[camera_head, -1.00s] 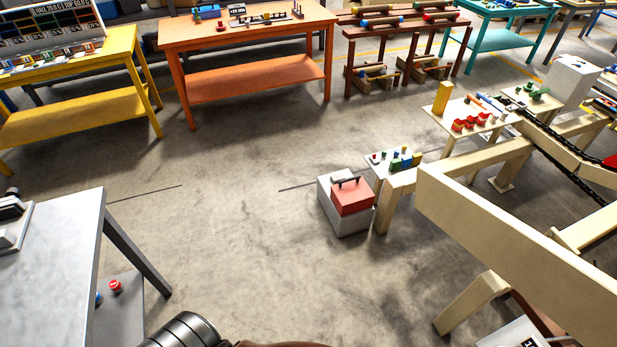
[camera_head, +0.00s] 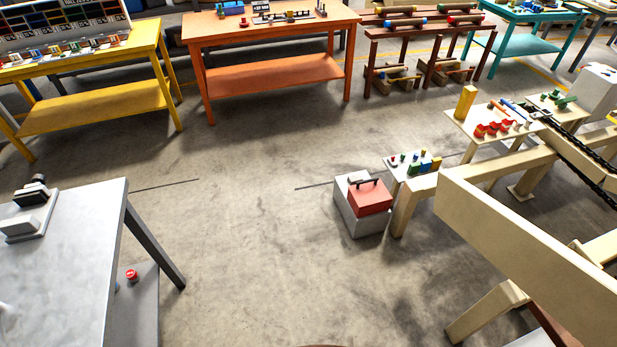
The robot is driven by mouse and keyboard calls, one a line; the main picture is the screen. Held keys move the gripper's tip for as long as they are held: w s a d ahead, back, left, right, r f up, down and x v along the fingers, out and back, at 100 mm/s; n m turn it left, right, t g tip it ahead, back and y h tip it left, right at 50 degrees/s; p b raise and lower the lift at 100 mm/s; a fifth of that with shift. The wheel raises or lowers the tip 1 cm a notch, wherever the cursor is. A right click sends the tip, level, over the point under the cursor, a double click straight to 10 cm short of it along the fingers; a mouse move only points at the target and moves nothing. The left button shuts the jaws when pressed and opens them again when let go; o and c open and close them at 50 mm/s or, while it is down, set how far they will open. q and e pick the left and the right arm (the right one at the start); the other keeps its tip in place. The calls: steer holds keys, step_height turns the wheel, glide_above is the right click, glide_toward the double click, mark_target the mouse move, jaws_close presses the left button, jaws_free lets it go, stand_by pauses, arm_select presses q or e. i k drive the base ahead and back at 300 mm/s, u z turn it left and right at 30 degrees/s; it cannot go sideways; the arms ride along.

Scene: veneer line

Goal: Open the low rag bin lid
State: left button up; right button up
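A low grey bin (camera_head: 357,222) stands on the floor right of the middle, beside the leg of a cream conveyor frame. A red lid (camera_head: 370,198) with a dark bar handle (camera_head: 364,182) covers part of its top and looks shut. A grey part of the top shows to the left of the lid. Neither of my grippers is in view, and nothing touches the bin.
The cream conveyor frame (camera_head: 520,235) fills the right side, close to the bin. A small panel (camera_head: 398,163) with coloured knobs stands just behind it. A grey table (camera_head: 75,265) is at left. The concrete floor (camera_head: 250,235) between is clear.

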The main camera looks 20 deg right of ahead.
mark_target(366, 193)
steer(key=u, duration=0.2)
steer(key=i, duration=2.95)
steer(key=z, duration=2.05)
